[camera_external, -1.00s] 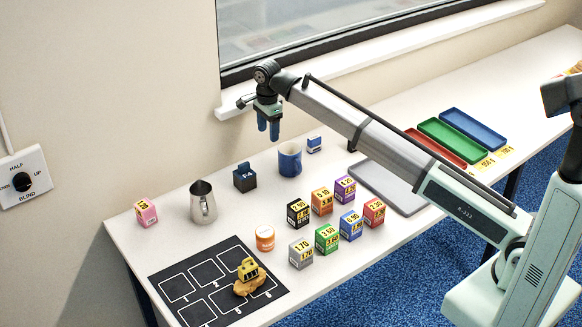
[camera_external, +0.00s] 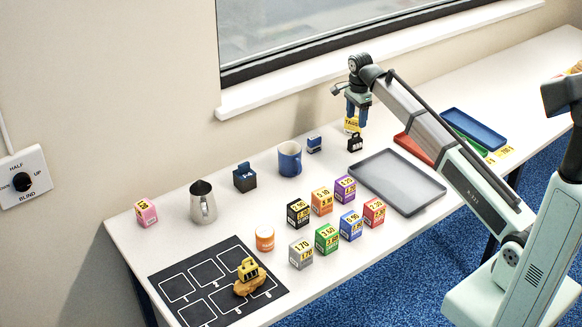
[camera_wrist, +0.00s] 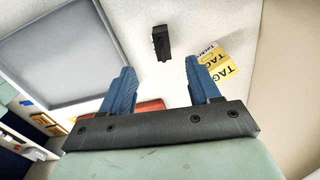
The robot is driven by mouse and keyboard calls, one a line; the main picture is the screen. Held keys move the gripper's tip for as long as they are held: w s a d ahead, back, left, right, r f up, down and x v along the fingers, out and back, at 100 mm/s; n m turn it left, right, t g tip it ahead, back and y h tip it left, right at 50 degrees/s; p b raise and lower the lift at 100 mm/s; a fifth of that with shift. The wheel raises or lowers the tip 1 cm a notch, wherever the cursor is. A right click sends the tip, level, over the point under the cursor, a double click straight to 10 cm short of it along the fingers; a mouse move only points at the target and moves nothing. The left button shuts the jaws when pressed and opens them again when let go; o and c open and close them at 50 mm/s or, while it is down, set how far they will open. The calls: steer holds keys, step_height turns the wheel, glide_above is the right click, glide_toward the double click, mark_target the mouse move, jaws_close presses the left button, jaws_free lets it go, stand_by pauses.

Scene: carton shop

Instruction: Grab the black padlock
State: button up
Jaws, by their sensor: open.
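The black padlock (camera_external: 355,143) stands on the white table near the wall, right of a small blue-and-white box. It also shows in the wrist view as a small dark block (camera_wrist: 161,42), ahead of the fingertips and between their lines. My gripper (camera_external: 357,118) is above and close to the padlock in the external view. Its blue fingers are spread apart in the wrist view (camera_wrist: 160,78), with nothing between them. The gap in height between fingers and padlock is hard to tell.
A yellow tag (camera_external: 351,125) stands behind the padlock, partly hidden by my fingers. A grey tray (camera_external: 398,182) lies in front, and red (camera_external: 413,149) and blue (camera_external: 473,129) trays lie to the right. A blue mug (camera_external: 290,158) and the small box (camera_external: 314,144) stand left.

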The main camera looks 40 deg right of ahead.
mark_target(356, 140)
step_height(356, 140, down, 6)
steer(key=shift+f, duration=0.15)
steer(key=shift+d+f, duration=0.15)
steer(key=shift+f, duration=1.15)
steer(key=shift+d+f, duration=0.1)
steer(key=shift+f, duration=1.2)
jaws_close()
